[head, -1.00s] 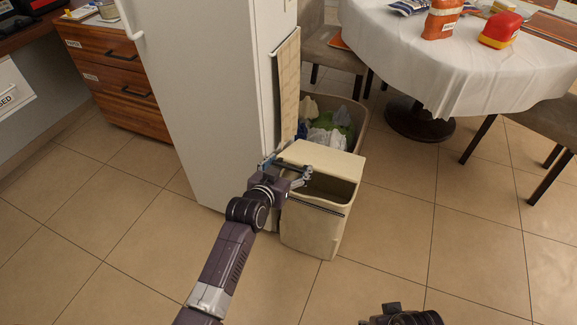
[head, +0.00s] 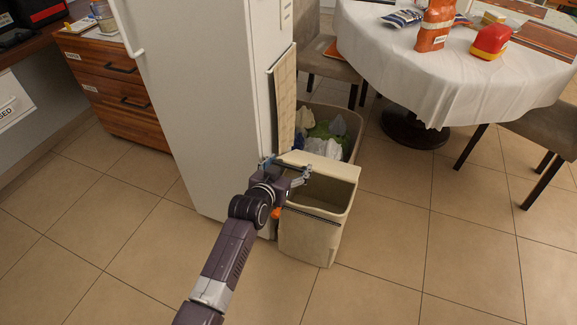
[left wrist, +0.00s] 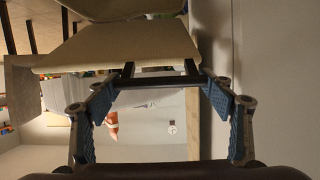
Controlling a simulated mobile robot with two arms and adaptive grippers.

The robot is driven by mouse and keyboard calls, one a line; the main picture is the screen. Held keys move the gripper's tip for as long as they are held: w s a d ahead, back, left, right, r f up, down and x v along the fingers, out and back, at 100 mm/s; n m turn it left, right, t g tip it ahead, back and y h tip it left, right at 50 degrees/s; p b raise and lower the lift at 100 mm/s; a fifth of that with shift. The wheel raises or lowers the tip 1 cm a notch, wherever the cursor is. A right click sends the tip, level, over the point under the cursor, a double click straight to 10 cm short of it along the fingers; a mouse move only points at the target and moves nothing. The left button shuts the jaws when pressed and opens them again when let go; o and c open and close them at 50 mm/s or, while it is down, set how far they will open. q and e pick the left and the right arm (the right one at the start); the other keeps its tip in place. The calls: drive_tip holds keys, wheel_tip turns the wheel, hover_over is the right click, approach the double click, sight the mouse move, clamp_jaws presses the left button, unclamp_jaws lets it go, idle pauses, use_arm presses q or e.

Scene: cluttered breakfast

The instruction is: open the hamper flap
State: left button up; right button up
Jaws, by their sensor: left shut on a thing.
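The cream hamper (head: 309,239) stands on the floor beside the white fridge. Its cream flap (head: 325,165) is tilted up, with the hamper's hollow inside (head: 325,195) showing below and in front of it. My left gripper (head: 287,169) is at the flap's near edge, on its left side. In the left wrist view the gripper (left wrist: 160,80) is shut on the dark handle bar (left wrist: 155,82) along the edge of the flap (left wrist: 120,48). My right gripper is not in view.
The fridge (head: 205,100) stands close to the left of my arm. A bin of laundry (head: 353,143) and an upright beige panel (head: 285,95) are behind the hamper. A cloth-covered table (head: 400,65) and chairs are at the upper right. The floor in front is clear.

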use_arm(q)
drive_tip(key=shift+w+r, duration=0.15)
drive_tip(key=shift+r, duration=0.2)
drive_tip(key=o, duration=1.7)
drive_tip(key=shift+f, duration=0.2)
drive_tip(key=shift+s+a, duration=0.1)
drive_tip(key=shift+s, duration=0.25)
drive_tip(key=v, duration=1.1)
drive_tip(key=shift+r, duration=0.25)
drive_tip(key=shift+s, duration=0.15)
drive_tip(key=shift+c, duration=0.5)
